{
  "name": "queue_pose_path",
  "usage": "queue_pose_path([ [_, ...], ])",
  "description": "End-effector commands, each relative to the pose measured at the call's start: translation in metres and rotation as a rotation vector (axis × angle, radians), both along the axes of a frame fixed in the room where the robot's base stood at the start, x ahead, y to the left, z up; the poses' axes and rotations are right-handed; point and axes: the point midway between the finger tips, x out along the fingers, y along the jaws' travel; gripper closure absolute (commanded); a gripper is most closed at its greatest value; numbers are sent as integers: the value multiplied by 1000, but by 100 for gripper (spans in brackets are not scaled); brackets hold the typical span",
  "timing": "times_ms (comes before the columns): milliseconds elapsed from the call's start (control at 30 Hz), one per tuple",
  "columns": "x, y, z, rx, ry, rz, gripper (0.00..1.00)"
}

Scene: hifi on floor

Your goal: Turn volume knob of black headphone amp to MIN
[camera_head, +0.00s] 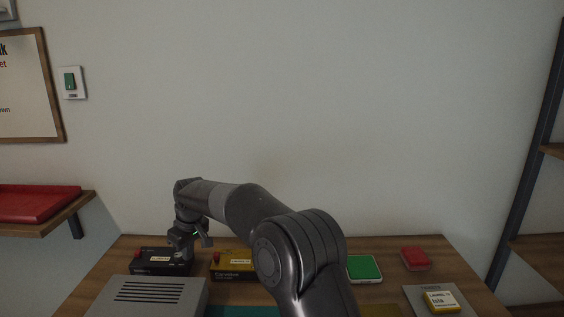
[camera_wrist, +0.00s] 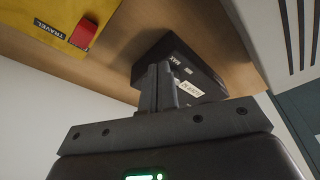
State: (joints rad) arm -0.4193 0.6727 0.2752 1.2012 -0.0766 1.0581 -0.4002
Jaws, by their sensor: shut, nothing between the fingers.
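The black headphone amp (camera_head: 152,268) is a small dark box on the wooden desk at the left, with a red part (camera_head: 136,254) at its left end and a pale label. In the wrist view its dark body (camera_wrist: 195,60) shows a "MAX" mark and a white label. I cannot make out its volume knob or any "MIN" mark. My gripper (camera_head: 181,254) points down over the right part of the amp. In the wrist view its fingers (camera_wrist: 157,88) are shut with nothing between them, in front of the amp and covering part of it. I cannot tell whether they touch it.
A yellow box (camera_head: 232,273) with a red part stands right of the amp. A grey slotted box (camera_head: 155,293) stands in front. My arm crosses the desk's middle. A green-topped item (camera_head: 364,268), a red block (camera_head: 414,258) and a yellow labelled item (camera_head: 441,301) lie at the right.

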Motion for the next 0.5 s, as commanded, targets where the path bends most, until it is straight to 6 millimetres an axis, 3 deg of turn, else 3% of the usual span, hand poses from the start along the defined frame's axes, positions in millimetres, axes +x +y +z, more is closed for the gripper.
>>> queue_pose_path([
  [300, 0, 0, 39, 1, -2, 0, 100],
  [500, 0, 0, 54, 0, 0, 0, 100],
])
